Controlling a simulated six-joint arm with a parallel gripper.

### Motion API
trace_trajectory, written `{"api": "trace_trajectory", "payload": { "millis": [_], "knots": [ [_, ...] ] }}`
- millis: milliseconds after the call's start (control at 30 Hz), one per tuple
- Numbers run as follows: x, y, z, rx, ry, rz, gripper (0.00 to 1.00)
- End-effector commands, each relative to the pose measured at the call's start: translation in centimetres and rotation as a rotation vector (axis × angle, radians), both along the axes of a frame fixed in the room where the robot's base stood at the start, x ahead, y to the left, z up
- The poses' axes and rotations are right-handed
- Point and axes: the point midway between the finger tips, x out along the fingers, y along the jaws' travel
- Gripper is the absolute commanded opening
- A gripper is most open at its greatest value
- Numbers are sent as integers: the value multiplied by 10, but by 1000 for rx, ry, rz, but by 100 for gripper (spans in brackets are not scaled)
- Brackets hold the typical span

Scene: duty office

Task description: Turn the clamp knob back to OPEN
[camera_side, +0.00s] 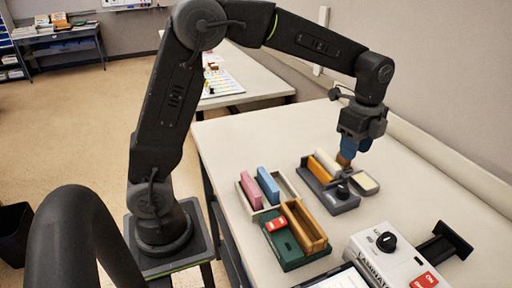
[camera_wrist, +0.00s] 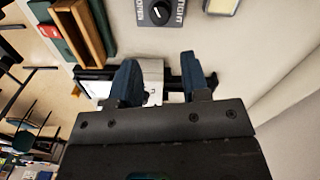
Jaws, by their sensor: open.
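The clamp knob (camera_side: 342,190) is a small dark round knob at the near right end of a grey block (camera_side: 344,206). In the wrist view the knob (camera_wrist: 160,12) sits at the top edge, with a white pointer line. My gripper (camera_side: 353,150) is above the far side of the block, pointing down.
The block holds cream and orange-brown bars; a cream pad (camera_side: 364,182) is beside it. Left are a tray (camera_side: 247,207) with pink and blue bars and a green base (camera_side: 284,247) bearing an orange box. A white laminator (camera_side: 374,266) with another black knob stands in front.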

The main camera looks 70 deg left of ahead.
Motion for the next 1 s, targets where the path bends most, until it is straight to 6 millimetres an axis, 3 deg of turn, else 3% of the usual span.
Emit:
{"api": "trace_trajectory", "payload": {
  "millis": [100, 400, 1000],
  "knots": [
    [1, 0, 23, 0, -4, 0, 42],
    [-46, 6, 50, -12, -103, 269, 42],
    [-141, 16, 69, -111, -286, 802, 42]
  ]
}}
